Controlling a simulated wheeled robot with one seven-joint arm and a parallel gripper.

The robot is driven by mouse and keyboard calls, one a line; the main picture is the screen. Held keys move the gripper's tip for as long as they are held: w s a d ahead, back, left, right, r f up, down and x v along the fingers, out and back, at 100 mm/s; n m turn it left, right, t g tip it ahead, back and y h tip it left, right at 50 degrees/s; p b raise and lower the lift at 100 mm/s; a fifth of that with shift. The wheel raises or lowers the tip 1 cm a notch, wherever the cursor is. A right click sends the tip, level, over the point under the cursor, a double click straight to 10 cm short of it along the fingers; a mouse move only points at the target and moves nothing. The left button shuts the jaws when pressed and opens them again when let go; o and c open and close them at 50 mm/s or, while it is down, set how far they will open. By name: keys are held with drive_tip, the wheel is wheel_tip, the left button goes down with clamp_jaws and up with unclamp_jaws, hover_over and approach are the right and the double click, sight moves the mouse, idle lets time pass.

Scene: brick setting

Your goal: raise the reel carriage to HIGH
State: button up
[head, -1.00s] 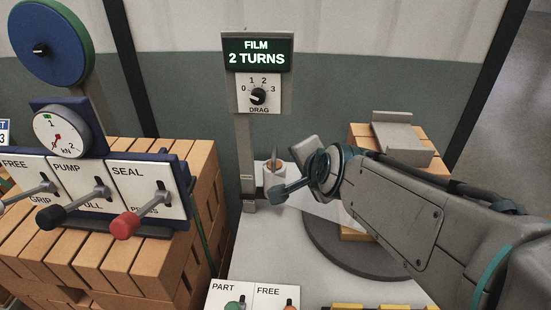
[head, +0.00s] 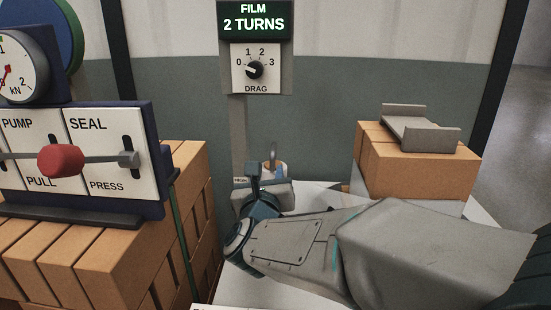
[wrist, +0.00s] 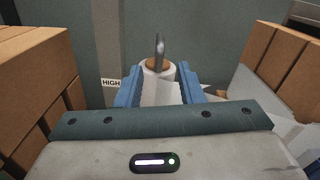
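The film reel (head: 279,171) is a white roll with a brown core and a grey upright pin. It stands by the grey post, and it also shows in the wrist view (wrist: 159,76). A small HIGH label (wrist: 111,83) is to its left, and the label shows in the head view (head: 240,181). In the wrist view, the blue fingers of my gripper (wrist: 160,84) are spread, one on each side of the roll. I cannot tell whether they touch it. The carriage under the roll is mostly hidden by my gripper.
A sign (head: 254,20) reads FILM 2 TURNS above the DRAG dial (head: 255,69). The lever panel (head: 92,200) with a red knob (head: 61,161) stands at left on stacked bricks. More bricks (head: 419,172) with a grey metal piece (head: 418,128) stand at right.

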sight(273, 152)
drive_tip(key=w, duration=1.3)
drive_tip(key=shift+w+d, duration=0.25)
clamp_jaws()
drive_tip(key=shift+r, duration=0.1)
